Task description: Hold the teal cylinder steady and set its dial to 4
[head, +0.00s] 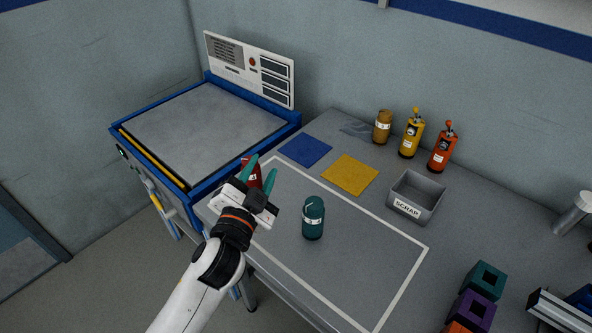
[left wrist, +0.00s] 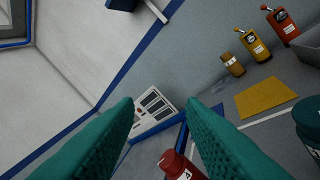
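The teal cylinder (head: 313,228) stands upright on the table inside the white outline. It has a white label band, and its dial setting is too small to read. Part of it shows at the right edge of the left wrist view (left wrist: 309,118). My left gripper (head: 257,174) is open, up and to the left of the teal cylinder and apart from it. In the left wrist view its two teal fingers (left wrist: 160,104) are spread with nothing gripped. A red cylinder (left wrist: 177,166) shows beyond and below them. My right gripper is not in view.
A blue-framed machine (head: 205,125) stands at left. Blue (head: 306,149) and yellow (head: 350,174) mats lie behind the outline. Brown (head: 382,128), yellow (head: 411,137) and orange (head: 442,150) cylinders stand at the back near a grey SCRAP bin (head: 399,205). Coloured blocks (head: 472,306) sit at lower right.

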